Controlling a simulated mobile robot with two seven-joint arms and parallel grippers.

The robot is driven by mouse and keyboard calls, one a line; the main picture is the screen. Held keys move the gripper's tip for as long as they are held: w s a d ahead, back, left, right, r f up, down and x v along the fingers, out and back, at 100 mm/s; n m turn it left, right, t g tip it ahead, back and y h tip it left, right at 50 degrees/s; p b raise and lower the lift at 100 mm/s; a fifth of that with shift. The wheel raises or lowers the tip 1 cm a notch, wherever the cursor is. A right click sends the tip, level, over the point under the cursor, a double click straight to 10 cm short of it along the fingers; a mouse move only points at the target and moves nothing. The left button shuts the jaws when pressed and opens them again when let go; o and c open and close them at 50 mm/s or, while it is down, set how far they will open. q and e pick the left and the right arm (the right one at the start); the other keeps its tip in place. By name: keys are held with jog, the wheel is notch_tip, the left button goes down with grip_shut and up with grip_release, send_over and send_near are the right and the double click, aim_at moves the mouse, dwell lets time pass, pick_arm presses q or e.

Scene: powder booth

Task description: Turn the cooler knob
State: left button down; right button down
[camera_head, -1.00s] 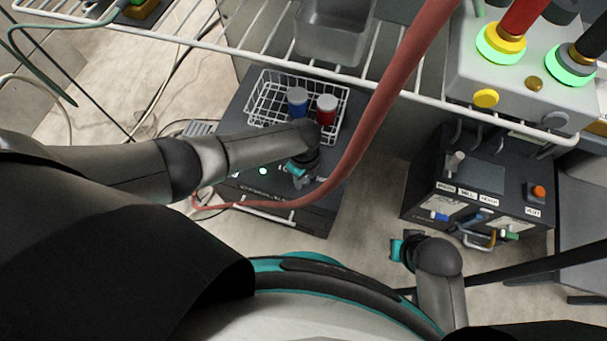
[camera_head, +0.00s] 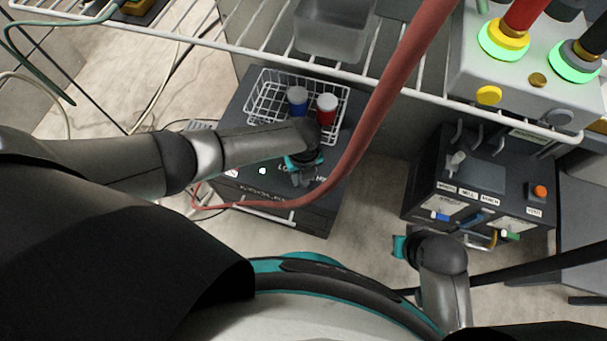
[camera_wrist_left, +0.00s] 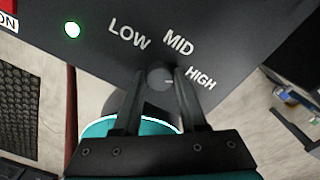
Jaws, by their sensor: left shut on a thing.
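The black cooler (camera_head: 262,187) stands low under the wire shelf, with lettering on its panel. Its small dark round knob (camera_wrist_left: 160,77) sits below the printed LOW, MID and HIGH labels in the left wrist view. A light mark on the knob points right, toward the HIGH side. My left gripper (camera_wrist_left: 157,80) is shut on the knob, one finger on each side. In the head view my left gripper (camera_head: 303,180) hides the knob. My right gripper (camera_head: 399,247) is at the lower right, away from the cooler; its fingers cannot be made out.
A white wire basket (camera_head: 262,104) with a blue and a red container sits on the cooler. A red hose (camera_head: 385,107) hangs across, just right of my left gripper. A green light (camera_wrist_left: 72,29) glows on the panel. A dark control box (camera_head: 480,180) stands right.

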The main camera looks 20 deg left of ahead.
dwell(0.3)
pick_arm(q)
jog(key=shift+c, duration=2.3)
grip_release()
jog(key=shift+r, duration=0.15)
notch_tip(320, 180, up, 6)
jog(key=p, duration=0.4)
jog(key=shift+r+p, duration=0.55)
jog(key=shift+r, duration=0.35)
notch_tip(320, 180, up, 7)
jog(key=p, duration=0.3)
jog(key=shift+p, duration=0.35)
pick_arm(e)
jog(key=s+d+f+g+h, duration=0.1)
jog(key=s+d+f, duration=0.6)
jog(key=s+f, duration=0.4)
jog(key=shift+s+d+f, duration=0.2)
jog(key=shift+f, duration=0.55)
